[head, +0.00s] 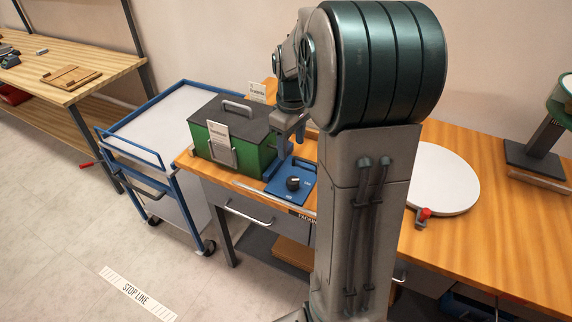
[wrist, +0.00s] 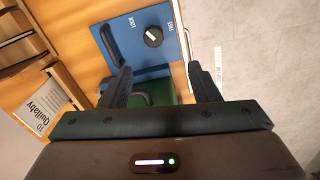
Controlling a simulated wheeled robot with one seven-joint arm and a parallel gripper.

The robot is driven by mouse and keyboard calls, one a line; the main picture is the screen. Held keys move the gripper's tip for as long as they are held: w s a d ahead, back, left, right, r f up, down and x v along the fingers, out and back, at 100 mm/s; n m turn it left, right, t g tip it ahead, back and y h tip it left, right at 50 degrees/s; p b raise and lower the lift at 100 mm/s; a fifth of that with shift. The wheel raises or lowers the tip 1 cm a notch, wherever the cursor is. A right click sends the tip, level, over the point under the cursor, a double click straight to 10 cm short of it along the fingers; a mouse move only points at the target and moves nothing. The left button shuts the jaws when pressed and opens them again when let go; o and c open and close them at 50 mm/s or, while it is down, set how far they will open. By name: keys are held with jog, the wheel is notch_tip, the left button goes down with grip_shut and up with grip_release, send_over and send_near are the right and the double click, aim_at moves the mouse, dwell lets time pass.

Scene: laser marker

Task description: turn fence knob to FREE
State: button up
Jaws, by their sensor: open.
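The fence knob (head: 293,183) is a round black dial on a blue plate (head: 277,190) at the front of the wooden bench. In the wrist view the knob (wrist: 153,37) sits between the words LOCK, upper left, and FREE, upper right. A pale mark shows on its face, but I cannot tell for certain which word it points to. My gripper (wrist: 153,68) is open and empty. Its two fingers are spread apart, with the knob ahead between them in the picture, apart from both. In the head view my arm hides most of the gripper.
A green box (head: 253,146) with a dark lid and handle stands left of the blue plate. A blue-framed trolley (head: 160,115) is beside the bench. A white round disc (head: 443,180) and a small red-topped part (head: 425,214) lie to the right of my arm.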

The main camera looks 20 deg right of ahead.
aim_at(293, 179)
jog(key=f, duration=0.9)
jog(key=w+d+f+p, duration=0.1)
jog(key=f, duration=0.4)
jog(key=shift+f, duration=0.1)
jog(key=c, duration=1)
